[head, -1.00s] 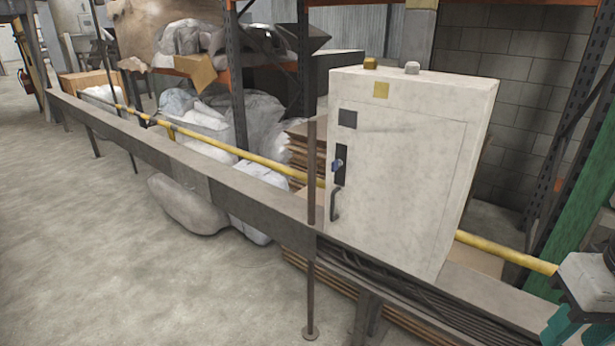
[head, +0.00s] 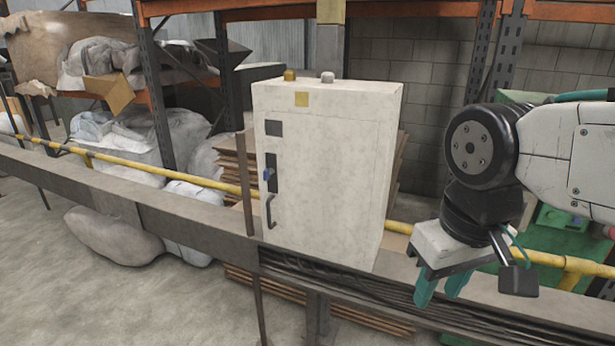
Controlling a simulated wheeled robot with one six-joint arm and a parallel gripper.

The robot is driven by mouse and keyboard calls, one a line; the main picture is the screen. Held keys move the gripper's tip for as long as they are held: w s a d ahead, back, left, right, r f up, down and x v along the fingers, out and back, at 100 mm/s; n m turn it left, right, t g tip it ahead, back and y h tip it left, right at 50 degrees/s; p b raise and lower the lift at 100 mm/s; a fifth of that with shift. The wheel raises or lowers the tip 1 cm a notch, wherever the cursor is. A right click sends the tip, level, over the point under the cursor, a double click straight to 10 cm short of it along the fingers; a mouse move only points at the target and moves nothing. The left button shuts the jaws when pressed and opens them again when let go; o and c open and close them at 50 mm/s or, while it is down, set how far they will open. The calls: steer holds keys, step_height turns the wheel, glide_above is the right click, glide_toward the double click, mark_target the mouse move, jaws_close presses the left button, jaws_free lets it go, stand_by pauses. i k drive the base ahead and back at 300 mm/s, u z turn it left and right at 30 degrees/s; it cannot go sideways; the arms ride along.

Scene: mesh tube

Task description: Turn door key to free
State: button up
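A pale cabinet (head: 325,170) stands on the long grey beam, its door shut. A dark curved handle (head: 269,211) sits just below the lock. The key is too small to tell its turn angle. My gripper (head: 440,285) hangs to the right of the cabinet, well apart from the key, with teal fingers pointing down. Its fingertips look apart, with nothing seen between them.
A long grey beam (head: 165,217) and a yellow pipe (head: 130,167) run across the scene. A thin rusty post (head: 244,185) stands just left of the cabinet. Racks with wrapped bundles (head: 100,63) are behind. Open floor (head: 50,280) lies in front at the left.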

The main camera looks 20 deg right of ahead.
mark_target(266, 174)
steer(key=z, duration=0.4)
steer(key=i, duration=1)
steer(key=u, duration=0.35)
